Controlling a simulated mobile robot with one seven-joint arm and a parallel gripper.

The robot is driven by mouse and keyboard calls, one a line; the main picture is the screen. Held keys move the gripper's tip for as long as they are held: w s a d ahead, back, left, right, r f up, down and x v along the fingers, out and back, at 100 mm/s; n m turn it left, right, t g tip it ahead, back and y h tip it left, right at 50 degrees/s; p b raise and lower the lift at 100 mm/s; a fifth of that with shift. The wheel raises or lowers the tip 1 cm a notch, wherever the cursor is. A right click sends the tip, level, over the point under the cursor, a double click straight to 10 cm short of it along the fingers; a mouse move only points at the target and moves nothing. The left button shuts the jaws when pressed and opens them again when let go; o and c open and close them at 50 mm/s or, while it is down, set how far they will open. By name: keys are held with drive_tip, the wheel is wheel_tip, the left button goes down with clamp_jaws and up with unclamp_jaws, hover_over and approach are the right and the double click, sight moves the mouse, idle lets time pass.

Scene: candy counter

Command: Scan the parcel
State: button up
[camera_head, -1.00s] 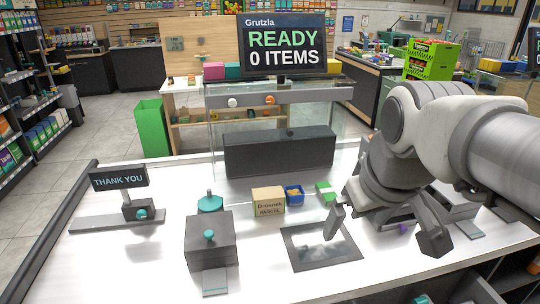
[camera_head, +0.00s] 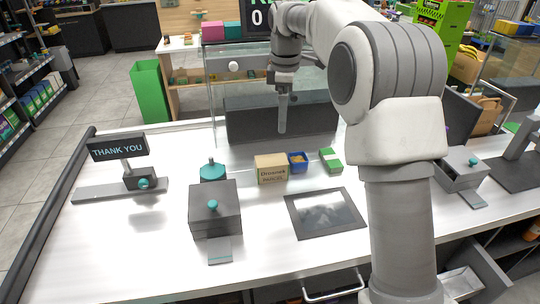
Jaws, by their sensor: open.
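The parcel (camera_head: 271,170), a small tan box with printed lettering, stands upright on the white counter. My gripper (camera_head: 283,120) is above and behind the parcel, in front of the long dark box, and apart from the parcel. It is seen edge-on, so one finger shows clearly; it is open and holds nothing. The scanner plate (camera_head: 296,222), a dark frame around a glass pane, lies flat on the counter to the front right of the parcel, with nothing on it.
A blue container (camera_head: 297,165) and a green-and-white box (camera_head: 331,158) stand right of the parcel. A teal-topped item (camera_head: 212,171) and a grey box with a teal knob (camera_head: 216,212) stand left. A long dark box (camera_head: 245,122) is behind. The counter's front left is clear.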

sight(271, 160)
drive_tip(key=w+a+f+n, duration=0.1)
drive_tip(key=f, duration=0.4)
drive_tip(key=w+a+f+n, duration=0.1)
drive_tip(key=w+f, duration=0.1)
drive_tip(key=f, duration=0.4)
drive_tip(key=w+a+f+n+g, duration=0.1)
drive_tip(key=w+f, duration=0.1)
drive_tip(key=f, duration=0.4)
drive_tip(key=shift+f+b, duration=0.1)
drive_tip(key=shift+b, duration=0.25)
drive_tip(key=shift+w+d+f, duration=0.1)
drive_tip(key=shift+w+f, duration=0.05)
drive_tip(key=shift+f, duration=3)
clamp_jaws()
